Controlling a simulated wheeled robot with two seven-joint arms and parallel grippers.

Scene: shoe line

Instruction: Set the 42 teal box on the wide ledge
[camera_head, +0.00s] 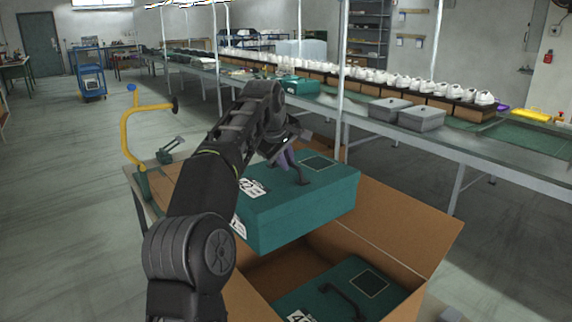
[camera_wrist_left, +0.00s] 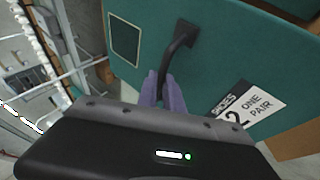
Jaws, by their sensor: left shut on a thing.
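A teal box (camera_head: 305,209) with a white label ending in "2" and a dark handle is held above an open cardboard carton (camera_head: 405,215). My left gripper (camera_head: 287,157) is shut on the box's handle; the wrist view shows its purple fingers (camera_wrist_left: 163,92) at the handle (camera_wrist_left: 181,48) of the teal box (camera_wrist_left: 228,55). The label (camera_wrist_left: 250,108) reads "ONE PAIR". Another teal box (camera_head: 385,293) with a handle lies inside the carton. The wide ledge cannot be told for certain. My right gripper is not in view.
A long conveyor line (camera_head: 440,146) with white shoes (camera_head: 400,82), grey bins (camera_head: 421,117) and another teal box (camera_head: 300,86) runs behind the carton. A yellow bent pipe (camera_head: 125,135) stands left of my arm.

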